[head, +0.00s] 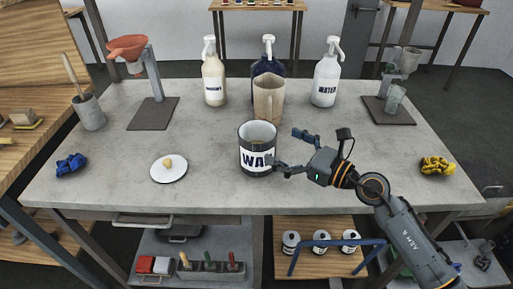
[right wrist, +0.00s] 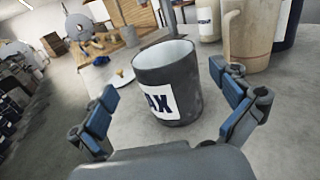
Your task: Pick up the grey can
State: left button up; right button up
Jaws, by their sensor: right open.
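The grey can (head: 257,160) is dark grey, open at the top, with a white label of dark letters. It stands upright on the table near its front middle. It also shows in the right wrist view (right wrist: 185,88), ahead of my fingers and in the gap between them. My right gripper (head: 284,149) is open and empty at the can's right side. In the head view one fingertip overlaps the can's lower right edge, and the other is right of the can. I cannot tell whether a finger touches it. My left gripper is not in view.
A beige jug (head: 268,102) stands close behind the can. Pump bottles, one beige (head: 213,82), one dark blue (head: 268,66) and one white (head: 326,80), stand farther back. A white plate (head: 169,175) lies left. A yellow cloth (head: 436,166) lies right. The table (head: 215,135) is bare around the can's left.

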aim_at(273, 140)
jog(key=shift+x, duration=0.9)
jog(key=shift+w+a, duration=0.2)
jog(key=shift+a, duration=0.1)
jog(key=shift+w+a, duration=0.15)
jog(key=shift+a, duration=0.05)
jog(key=shift+w+a+p, duration=0.2)
jog(key=shift+p, duration=0.1)
jog(key=x, duration=0.4)
jog(key=shift+w+a+p, duration=0.15)
jog(key=shift+w+p, duration=0.1)
jog(key=shift+p, duration=0.05)
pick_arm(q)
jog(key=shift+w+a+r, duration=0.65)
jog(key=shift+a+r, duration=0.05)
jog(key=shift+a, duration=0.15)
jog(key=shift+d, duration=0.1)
pick_arm(e)
jog(key=shift+c, duration=0.2)
